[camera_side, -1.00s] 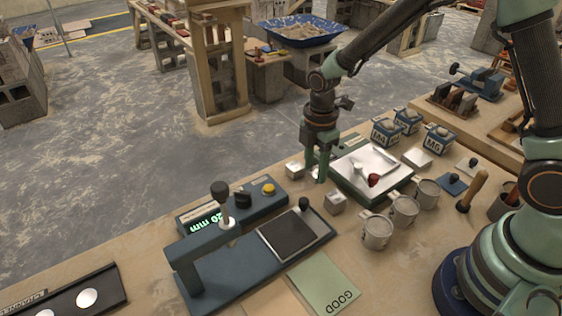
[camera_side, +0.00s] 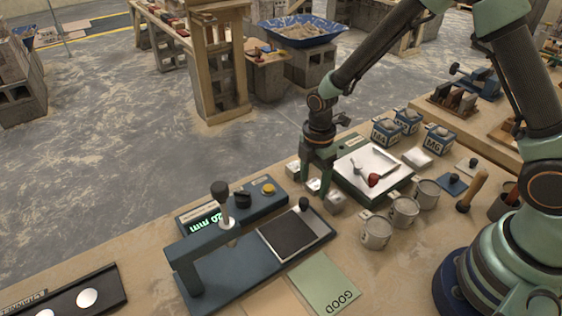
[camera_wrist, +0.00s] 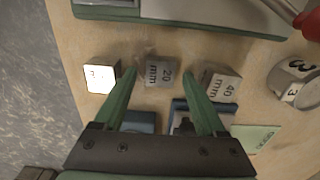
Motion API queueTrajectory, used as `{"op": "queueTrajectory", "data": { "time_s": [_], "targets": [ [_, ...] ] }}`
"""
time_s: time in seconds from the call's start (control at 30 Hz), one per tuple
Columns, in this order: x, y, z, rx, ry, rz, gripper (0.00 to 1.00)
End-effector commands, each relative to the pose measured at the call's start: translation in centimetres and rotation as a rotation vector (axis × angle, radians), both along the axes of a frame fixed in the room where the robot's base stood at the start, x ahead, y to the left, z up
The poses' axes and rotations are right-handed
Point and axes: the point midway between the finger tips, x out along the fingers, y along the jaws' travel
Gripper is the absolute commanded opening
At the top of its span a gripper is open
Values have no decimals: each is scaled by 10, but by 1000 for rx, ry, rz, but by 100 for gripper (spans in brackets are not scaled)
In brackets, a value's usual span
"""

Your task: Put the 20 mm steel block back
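The 20 mm steel block (camera_wrist: 162,74) stands on the bench, its "20 mm" label showing in the wrist view. In the side view it is the middle block (camera_side: 315,186) of a row of three, partly hidden by my fingers. My gripper (camera_wrist: 158,66) is open, its green fingers on either side of this block with gaps visible in the wrist view. In the side view my gripper (camera_side: 317,187) is low over the row. The 40 mm block (camera_wrist: 221,83) is right of it in the wrist view, and another block (camera_wrist: 101,77) with a glare-washed label is left.
A scale with a steel pan (camera_side: 368,164) stands just behind the row. Tin cups (camera_side: 404,211) stand to the right. The blue gauge stand (camera_side: 205,262), with a lit "20 mm" display (camera_side: 205,221), is at front left. A green GOOD mat (camera_side: 325,283) lies in front.

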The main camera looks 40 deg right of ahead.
Motion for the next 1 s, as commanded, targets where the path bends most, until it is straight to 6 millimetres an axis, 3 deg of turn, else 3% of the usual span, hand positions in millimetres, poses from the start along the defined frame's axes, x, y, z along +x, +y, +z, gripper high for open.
{"op": "queueTrajectory", "data": {
  "time_s": [0.27,0.73,1.0],
  "targets": [
    [0,0,7,0,-1,0,73],
    [1,0,93,1,-5,0,73],
    [0,0,122,0,-2,-3,73]
  ]
}}
